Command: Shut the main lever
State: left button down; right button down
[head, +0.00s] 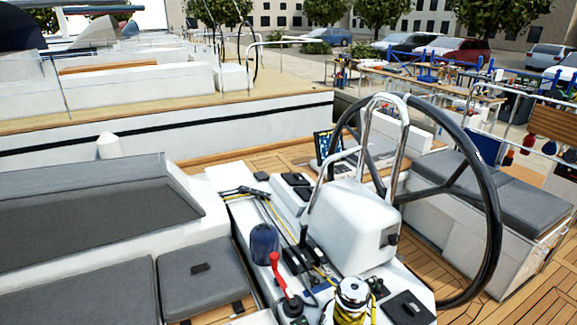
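A lever with a red upper part (278,275) stands upright, leaning slightly, on the white cockpit console, at the lower middle of the head view. Black clutch-like levers (242,191) lie at the far left end of the console, with lines running back from them. More small black fittings (297,258) sit between the red lever and the white pedestal. No label shows which of these is the main lever. Neither of my grippers is in view.
A dark blue drum (264,243) stands just behind the red lever. A winch wound with yellow rope (352,295) is to its right. A large black steering wheel (492,225) and white pedestal (352,215) with steel rails fill the right. Grey-cushioned benches (100,290) lie left.

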aim_at(304, 228)
jog(key=i, duration=0.55)
jog(key=u, duration=2.05)
jog(key=i, duration=0.45)
jog(key=z, duration=0.1)
